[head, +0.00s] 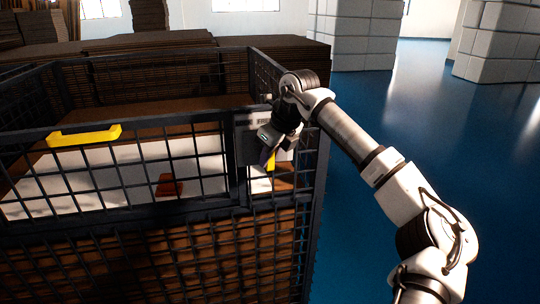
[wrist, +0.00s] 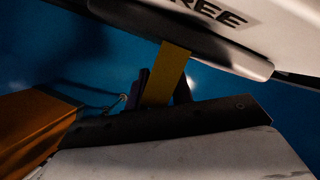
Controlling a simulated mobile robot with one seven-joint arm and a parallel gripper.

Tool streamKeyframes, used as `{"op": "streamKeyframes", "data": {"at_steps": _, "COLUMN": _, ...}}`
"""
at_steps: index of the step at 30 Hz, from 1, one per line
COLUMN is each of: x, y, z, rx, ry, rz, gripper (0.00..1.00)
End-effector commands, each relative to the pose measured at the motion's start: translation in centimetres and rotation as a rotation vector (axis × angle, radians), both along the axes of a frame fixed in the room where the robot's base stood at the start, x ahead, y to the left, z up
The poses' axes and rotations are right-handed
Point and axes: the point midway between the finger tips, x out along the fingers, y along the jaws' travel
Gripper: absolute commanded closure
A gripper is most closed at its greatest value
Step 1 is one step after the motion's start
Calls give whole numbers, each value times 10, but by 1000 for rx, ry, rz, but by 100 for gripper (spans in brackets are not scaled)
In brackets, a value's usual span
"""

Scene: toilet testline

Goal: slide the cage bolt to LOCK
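The cage (head: 130,220) is dark wire mesh, on the left in the head view. A grey latch plate (head: 246,140) sits at its front right corner, partly hidden by my gripper (head: 268,151). A yellow piece (head: 271,162), likely the bolt handle, shows just beside the gripper. In the wrist view a yellow strip (wrist: 168,75) hangs below a dark-edged white plate (wrist: 215,22) with letters ending "REE". Dark finger-like parts of my gripper (wrist: 160,90) lie close on both sides of the strip. I cannot tell whether they press on it. The word LOCK is not visible.
White sheets and a small orange-red object (head: 169,186) show behind the mesh. Stacked brown boards (head: 180,65) stand behind. Blue floor (head: 400,120) is open to the right, with white block pillars (head: 362,38) farther back.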

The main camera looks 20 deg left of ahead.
Motion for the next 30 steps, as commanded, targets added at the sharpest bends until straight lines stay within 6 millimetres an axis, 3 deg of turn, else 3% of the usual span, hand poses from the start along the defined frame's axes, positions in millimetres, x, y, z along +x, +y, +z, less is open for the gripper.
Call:
{"op": "streamKeyframes", "data": {"at_steps": 1, "x": 0, "y": 0, "z": 0, "rx": 0, "ry": 0, "rz": 0, "gripper": 84}}
{"op": "streamKeyframes", "data": {"at_steps": 5, "x": 0, "y": 0, "z": 0, "rx": 0, "ry": 0, "rz": 0, "gripper": 100}}
{"op": "streamKeyframes", "data": {"at_steps": 12, "x": -1, "y": 1, "z": 0, "rx": -1, "ry": 1, "rz": 1, "gripper": 100}}
{"op": "streamKeyframes", "data": {"at_steps": 21, "x": -29, "y": 43, "z": -1, "rx": -1, "ry": -1, "rz": 3, "gripper": 100}}
{"op": "streamKeyframes", "data": {"at_steps": 30, "x": -34, "y": 51, "z": 0, "rx": 3, "ry": 4, "rz": 3, "gripper": 100}}
